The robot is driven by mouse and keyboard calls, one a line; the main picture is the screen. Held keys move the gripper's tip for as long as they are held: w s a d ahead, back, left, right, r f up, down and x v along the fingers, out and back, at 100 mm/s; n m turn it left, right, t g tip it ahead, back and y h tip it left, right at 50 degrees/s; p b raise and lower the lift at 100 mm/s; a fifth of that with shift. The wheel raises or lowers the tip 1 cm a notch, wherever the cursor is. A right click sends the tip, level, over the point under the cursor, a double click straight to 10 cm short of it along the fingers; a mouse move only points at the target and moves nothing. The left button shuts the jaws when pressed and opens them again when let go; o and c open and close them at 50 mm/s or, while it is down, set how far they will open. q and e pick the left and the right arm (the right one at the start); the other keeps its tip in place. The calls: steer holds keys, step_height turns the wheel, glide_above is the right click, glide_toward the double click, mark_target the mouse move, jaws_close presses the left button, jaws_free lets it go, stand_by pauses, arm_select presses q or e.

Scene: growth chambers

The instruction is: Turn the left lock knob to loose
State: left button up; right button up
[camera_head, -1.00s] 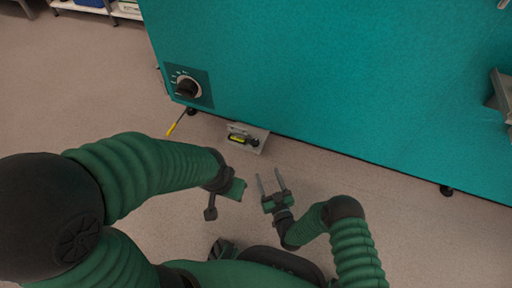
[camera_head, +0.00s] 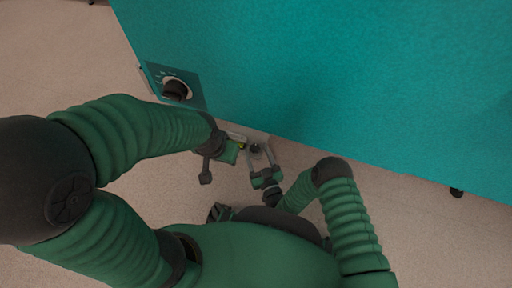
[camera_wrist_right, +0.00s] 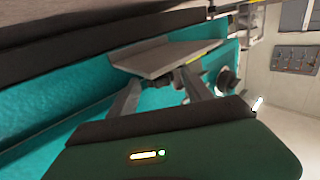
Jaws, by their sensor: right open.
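A grey bracket (camera_head: 262,137) stands at the foot of the teal chamber, with a small black knob (camera_head: 255,148) and a yellow-green piece beside it. A larger black dial knob (camera_head: 176,90) sits on a marked panel on the chamber's front. I cannot tell which is the left lock knob, nor read a setting. My right gripper (camera_head: 262,158) is open, its fingers reaching to the bracket around the small knob; contact is unclear. In the right wrist view its fingers (camera_wrist_right: 158,84) are apart before the grey plate. My left gripper (camera_head: 217,165) is left of the bracket; its jaws are unclear.
The teal chamber (camera_head: 320,80) fills the upper view as a wall. A black foot (camera_head: 456,192) stands under its right part. The floor (camera_head: 420,230) is clear at the right. The right wrist view also shows a grey panel (camera_wrist_right: 297,54) far off.

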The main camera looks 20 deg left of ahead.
jaws_close()
steer(key=shift+y, duration=0.3)
steer(key=shift+w+d+n+g+y, duration=0.15)
steer(key=shift+n+g+y, duration=0.55)
steer(key=shift+n+g, duration=0.1)
steer(key=shift+w+d+n+g+y, duration=0.1)
steer(key=shift+d+n+g+y, duration=0.05)
steer(key=shift+n+g+y, duration=0.65)
steer(key=n+g+y, duration=0.1)
steer(key=n+g, duration=0.1)
steer(key=g, duration=0.1)
steer(key=n+g+y, duration=0.1)
steer(key=g, duration=0.1)
steer(key=shift+w+d+f+y, duration=0.1)
steer(key=shift+w+d+y, duration=0.05)
steer(key=shift+w+y, duration=0.2)
steer(key=shift+w+n+g+y, duration=0.15)
steer(key=shift+n+g+y, duration=0.1)
steer(key=shift+n+g, duration=1.1)
steer(key=shift+w+n+g+y, duration=0.2)
steer(key=shift+n+g, duration=0.65)
steer(key=shift+g, duration=1.2)
